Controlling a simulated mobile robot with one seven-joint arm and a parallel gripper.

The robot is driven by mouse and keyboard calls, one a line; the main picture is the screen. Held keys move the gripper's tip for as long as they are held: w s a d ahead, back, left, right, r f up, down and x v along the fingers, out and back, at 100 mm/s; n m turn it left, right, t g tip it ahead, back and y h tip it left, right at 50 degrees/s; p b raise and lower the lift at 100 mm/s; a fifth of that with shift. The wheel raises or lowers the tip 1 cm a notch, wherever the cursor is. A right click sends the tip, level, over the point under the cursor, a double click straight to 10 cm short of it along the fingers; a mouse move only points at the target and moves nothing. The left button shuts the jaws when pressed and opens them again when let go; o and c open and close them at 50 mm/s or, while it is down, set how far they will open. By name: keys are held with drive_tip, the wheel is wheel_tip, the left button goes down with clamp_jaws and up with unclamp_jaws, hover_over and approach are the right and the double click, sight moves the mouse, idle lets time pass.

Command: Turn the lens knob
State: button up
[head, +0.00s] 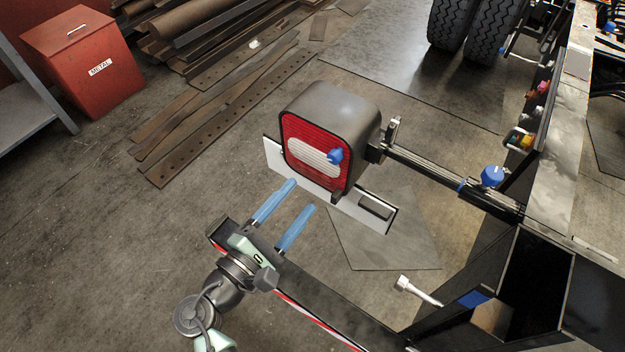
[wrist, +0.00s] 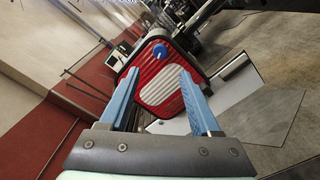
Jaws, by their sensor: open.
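The lens knob (head: 335,156) is a small blue knob on the red and white lens (head: 318,165) of a dark, boxy tail lamp. The lamp stands on an arm reaching out from the chassis. The knob also shows in the wrist view (wrist: 160,51), beyond the fingertips and near the lens's upper part there. My gripper (head: 301,196) has two blue fingers, spread apart with nothing between them. It is below and left of the lens in the head view, pointing up toward it, and apart from the knob. In the wrist view the fingers (wrist: 157,80) frame the lens.
A white plate (head: 345,205) lies behind and below the lamp. A second blue knob (head: 492,176) sits on the lamp's support bar. The chassis rail (head: 548,160) runs along the right. A dark beam with red-white edging passes below my gripper. Open floor lies left.

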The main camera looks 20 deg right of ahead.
drive_tip(key=shift+v, duration=1.45)
drive_tip(key=w+a+r+m+t+y+p, duration=0.15)
drive_tip(key=w+r+m+t+y, duration=0.3)
drive_tip(key=r, duration=0.95)
drive_tip(key=w+r+m+t+y+p, duration=0.1)
drive_tip(key=w+r+m+y+p, duration=0.15)
drive_tip(key=w+r+m, duration=0.85)
drive_tip(key=s+a+r+t+y, duration=0.1)
drive_tip(key=s+r+t+y, duration=0.1)
drive_tip(key=s+r, duration=0.4)
drive_tip(key=s+a+r+t+y+p, duration=0.1)
drive_tip(key=s+r+t, duration=0.4)
drive_tip(key=r, duration=1.2)
drive_tip(key=s+a+r+t+y+p, duration=0.1)
drive_tip(key=s+r+t+y, duration=0.3)
drive_tip(key=s+r, duration=0.4)
wheel_tip(320, 180, up, 4)
drive_tip(key=shift+f, duration=0.1)
